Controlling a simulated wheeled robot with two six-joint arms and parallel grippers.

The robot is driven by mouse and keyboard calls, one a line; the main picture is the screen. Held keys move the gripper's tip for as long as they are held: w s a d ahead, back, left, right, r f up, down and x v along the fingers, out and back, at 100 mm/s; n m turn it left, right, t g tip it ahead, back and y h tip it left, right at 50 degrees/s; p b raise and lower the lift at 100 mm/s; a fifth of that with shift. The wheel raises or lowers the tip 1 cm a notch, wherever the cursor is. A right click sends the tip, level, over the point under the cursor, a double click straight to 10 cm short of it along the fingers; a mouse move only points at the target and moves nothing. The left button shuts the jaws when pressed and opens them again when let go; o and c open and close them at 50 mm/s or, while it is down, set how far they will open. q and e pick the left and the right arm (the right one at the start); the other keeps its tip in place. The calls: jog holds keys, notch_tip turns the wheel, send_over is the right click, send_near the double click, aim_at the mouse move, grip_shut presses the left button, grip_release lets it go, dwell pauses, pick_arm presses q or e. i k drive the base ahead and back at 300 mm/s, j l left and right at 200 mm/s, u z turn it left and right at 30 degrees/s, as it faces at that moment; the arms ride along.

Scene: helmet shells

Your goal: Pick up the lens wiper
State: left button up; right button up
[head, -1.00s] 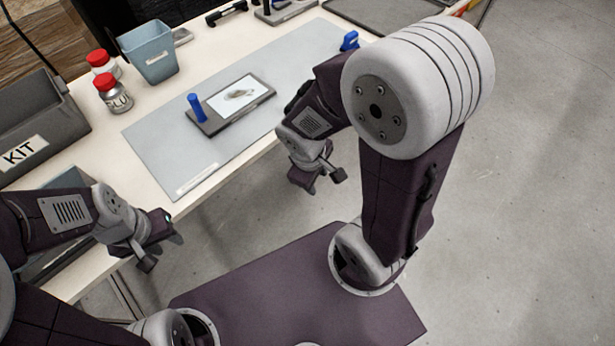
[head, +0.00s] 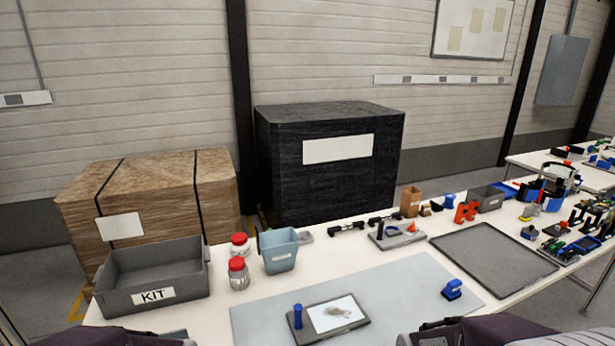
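I cannot tell for certain which thing is the lens wiper. A small blue tool (head: 452,289) lies on the right part of the grey mat (head: 400,283). An upright blue cylinder (head: 298,317) stands at the left end of a dark board (head: 350,323) on the mat. The board carries a white sheet (head: 333,313) with a small greyish, glossy piece on it. Only parts of my purple arms show along the bottom edge; both grippers are out of view.
A grey KIT bin (head: 152,279), two red-lidded jars (head: 238,275) and a blue-grey bucket (head: 279,252) stand at the left. A grey tray (head: 490,255) lies empty at the right. Small tools crowd the table's far right. Bare mat lies between the board and the blue tool.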

aim_at(452, 291)
jog(key=z, duration=1.3)
jog(key=i+l+u, duration=0.15)
jog(key=u, duration=0.35)
jog(key=i+l+u, duration=0.25)
jog(key=u, duration=0.2)
jog(key=i+l+u, duration=0.15)
jog(key=l+u, duration=0.15)
jog(key=u, duration=0.2)
jog(key=l+u, duration=0.3)
jog(key=u, duration=0.15)
jog(key=z, duration=1.5)
jog(key=i+l+u, duration=0.2)
jog(key=u, duration=0.15)
jog(key=i+l+u, duration=0.15)
jog(key=l+u, duration=0.15)
jog(key=i+l+u, duration=0.1)
jog(key=l+u, duration=0.25)
